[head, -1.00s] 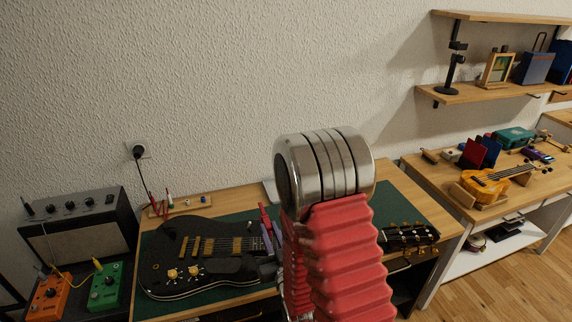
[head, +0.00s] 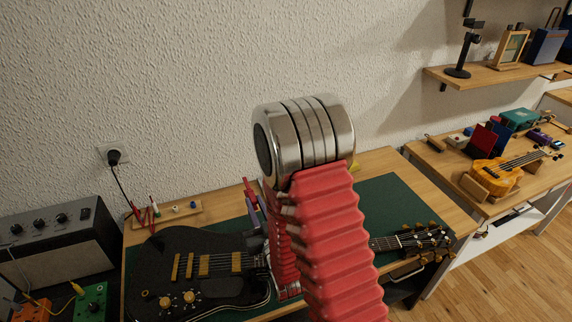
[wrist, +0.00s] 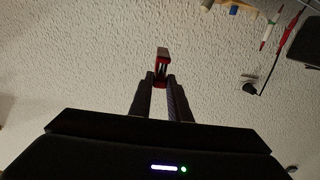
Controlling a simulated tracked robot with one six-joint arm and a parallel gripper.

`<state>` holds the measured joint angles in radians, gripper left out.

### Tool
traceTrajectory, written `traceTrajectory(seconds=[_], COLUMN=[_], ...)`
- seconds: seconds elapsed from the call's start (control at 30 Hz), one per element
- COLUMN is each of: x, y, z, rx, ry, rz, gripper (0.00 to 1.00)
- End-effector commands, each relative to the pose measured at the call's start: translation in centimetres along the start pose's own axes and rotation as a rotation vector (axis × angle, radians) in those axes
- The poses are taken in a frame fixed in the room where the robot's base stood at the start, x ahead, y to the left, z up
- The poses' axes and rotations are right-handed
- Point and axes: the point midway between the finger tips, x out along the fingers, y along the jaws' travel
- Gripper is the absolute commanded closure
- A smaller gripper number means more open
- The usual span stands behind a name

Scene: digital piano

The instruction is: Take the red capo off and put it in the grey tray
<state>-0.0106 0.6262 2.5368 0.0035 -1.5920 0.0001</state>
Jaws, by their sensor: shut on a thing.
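My gripper (wrist: 161,82) is shut on the red capo (wrist: 162,62), which stands out beyond the fingertips in the wrist view. In the head view the red capo (head: 249,189) shows just left of my arm, above the guitar, and my gripper (head: 254,203) is partly hidden by the arm. The black electric guitar (head: 188,278) lies on the green mat, its neck partly covered by my arm. I cannot make out the grey tray; my arm hides part of the bench.
A wooden tool rack (head: 180,213) stands at the back of the bench, below a wall socket (head: 113,156). An amplifier (head: 60,250) is at left. A small yellow guitar (head: 494,172) rests on the right bench.

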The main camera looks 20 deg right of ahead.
Motion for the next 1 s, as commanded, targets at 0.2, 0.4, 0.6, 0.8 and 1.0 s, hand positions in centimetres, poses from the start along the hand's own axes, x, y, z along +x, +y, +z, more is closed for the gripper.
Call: traceTrajectory(seconds=[0.2, 0.4, 0.6, 0.8, 1.0], x=[0.0, 0.0, 0.5, 3.7, 8.8], y=[0.2, 0.3, 0.7, 2.7, 7.6], z=[0.0, 0.0, 0.1, 0.8, 1.8], rx=[0.0, 0.0, 0.0, 0.0, -0.002], ry=[0.0, 0.0, -0.004, -0.045, -0.127], rz=[0.004, 0.006, 0.007, 0.001, -0.004], gripper=[1.0, 1.0, 1.0, 1.0, 1.0])
